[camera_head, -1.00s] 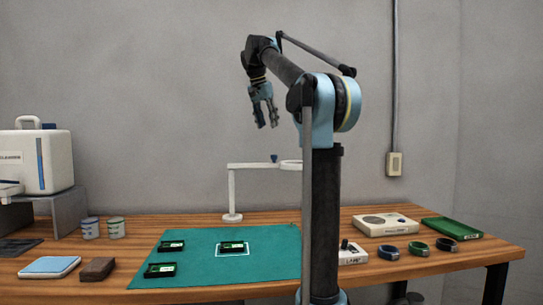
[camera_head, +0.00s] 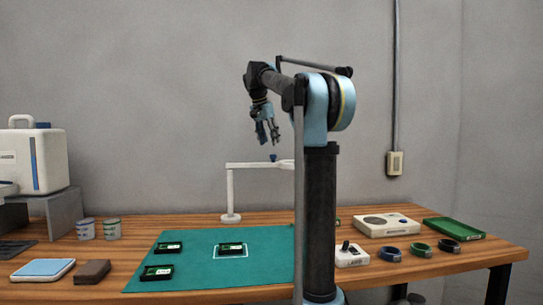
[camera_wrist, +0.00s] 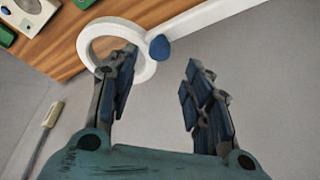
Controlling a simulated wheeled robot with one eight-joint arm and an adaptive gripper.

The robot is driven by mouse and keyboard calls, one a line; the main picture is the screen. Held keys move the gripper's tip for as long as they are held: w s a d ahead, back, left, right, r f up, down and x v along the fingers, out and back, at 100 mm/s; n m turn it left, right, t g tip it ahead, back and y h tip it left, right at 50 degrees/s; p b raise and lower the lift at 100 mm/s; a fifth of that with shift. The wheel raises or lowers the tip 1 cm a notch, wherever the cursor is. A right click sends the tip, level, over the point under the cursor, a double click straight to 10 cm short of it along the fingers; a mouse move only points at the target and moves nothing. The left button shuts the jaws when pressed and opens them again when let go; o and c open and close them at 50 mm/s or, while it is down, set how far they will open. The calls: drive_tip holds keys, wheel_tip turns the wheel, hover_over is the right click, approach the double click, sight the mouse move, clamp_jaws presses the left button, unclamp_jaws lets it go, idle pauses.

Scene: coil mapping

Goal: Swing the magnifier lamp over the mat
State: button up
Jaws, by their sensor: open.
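The white magnifier lamp (camera_head: 230,195) stands at the back of the bench, behind the green mat (camera_head: 200,277). Its arm points right along the mat's far side, with a blue knob (camera_head: 273,157) near the end. Its ring is mostly hidden behind my arm in the head view, but the ring (camera_wrist: 87,45) and blue knob (camera_wrist: 159,47) show in the wrist view. My gripper (camera_head: 267,143) is open and empty, pointing down just above the knob in the head view. In the wrist view, the knob appears between the fingertips (camera_wrist: 160,62); contact cannot be told.
Several dark-framed green boards, one inside a white outline (camera_head: 231,249), lie on the mat. Two cups (camera_head: 98,229), a blue pad (camera_head: 43,269) and a brown block (camera_head: 92,271) are left. A white device (camera_head: 387,225), green tray (camera_head: 454,230) and several coils (camera_head: 420,249) are right.

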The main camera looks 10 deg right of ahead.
drive_tip(key=x, duration=0.6)
drive_tip(key=shift+w+d+f, duration=0.1)
drive_tip(key=shift+d+f, duration=0.05)
drive_tip(key=shift+f, duration=0.25)
clamp_jaws()
